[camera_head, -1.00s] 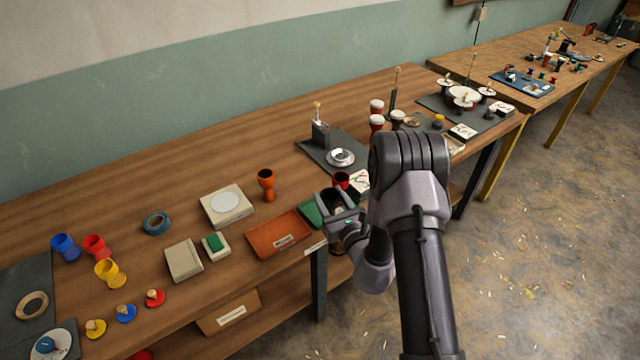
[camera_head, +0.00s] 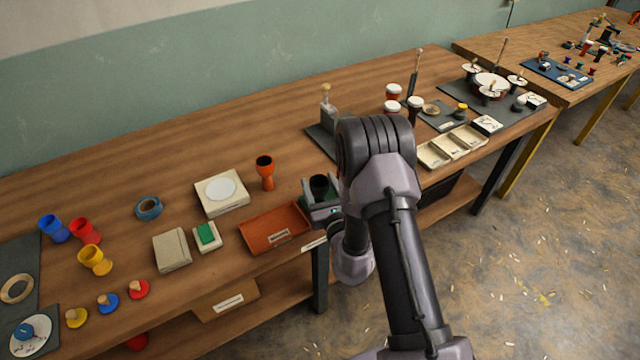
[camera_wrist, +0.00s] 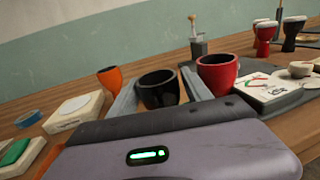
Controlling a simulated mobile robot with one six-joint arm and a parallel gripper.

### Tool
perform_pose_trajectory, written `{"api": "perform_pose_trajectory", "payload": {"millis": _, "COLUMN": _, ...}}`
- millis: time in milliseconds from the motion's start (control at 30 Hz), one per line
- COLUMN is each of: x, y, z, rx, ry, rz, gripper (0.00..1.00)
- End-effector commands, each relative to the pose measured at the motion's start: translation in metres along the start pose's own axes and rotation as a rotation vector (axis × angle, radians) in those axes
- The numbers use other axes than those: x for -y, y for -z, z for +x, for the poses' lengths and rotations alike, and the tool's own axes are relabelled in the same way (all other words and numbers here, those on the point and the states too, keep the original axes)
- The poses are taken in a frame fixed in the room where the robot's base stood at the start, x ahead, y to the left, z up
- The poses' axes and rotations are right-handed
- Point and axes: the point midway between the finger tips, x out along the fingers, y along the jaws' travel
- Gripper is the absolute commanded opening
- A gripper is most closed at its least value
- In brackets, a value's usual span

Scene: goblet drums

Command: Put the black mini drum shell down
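The black mini drum shell (camera_head: 319,185) is upright in my gripper (camera_head: 321,198), by the front edge of the near bench, just right of the orange tray. In the wrist view the black shell (camera_wrist: 159,92) sits between the two grey fingers of my gripper (camera_wrist: 160,88), its open mouth up. The fingers lie along its sides. Its lower part is hidden by my gripper body, so I cannot tell whether its foot touches anything.
The orange tray (camera_head: 275,232) is left of my gripper. An orange shell (camera_head: 265,173) stands behind it. Bare wood is clear behind the orange shell.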

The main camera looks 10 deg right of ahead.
Motion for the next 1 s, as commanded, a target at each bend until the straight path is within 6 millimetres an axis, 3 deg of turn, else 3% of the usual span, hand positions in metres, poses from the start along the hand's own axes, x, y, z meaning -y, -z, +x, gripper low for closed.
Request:
{"api": "perform_pose_trajectory", "payload": {"millis": 400, "x": 0.000, "y": -0.007, "z": 0.000, "rx": 0.001, "ry": -0.001, "rz": 0.000, "gripper": 0.70}}
{"api": "perform_pose_trajectory", "payload": {"millis": 567, "x": 0.000, "y": -0.004, "z": -0.029, "rx": -0.003, "ry": -0.001, "rz": 0.002, "gripper": 0.70}}
{"api": "perform_pose_trajectory", "payload": {"millis": 800, "x": 0.000, "y": 0.000, "z": -0.091, "rx": -0.004, "ry": 0.000, "rz": 0.004, "gripper": 0.70}}
{"api": "perform_pose_trajectory", "payload": {"millis": 1000, "x": -0.001, "y": -0.002, "z": -0.117, "rx": 0.002, "ry": -0.004, "rz": 0.001, "gripper": 0.70}}
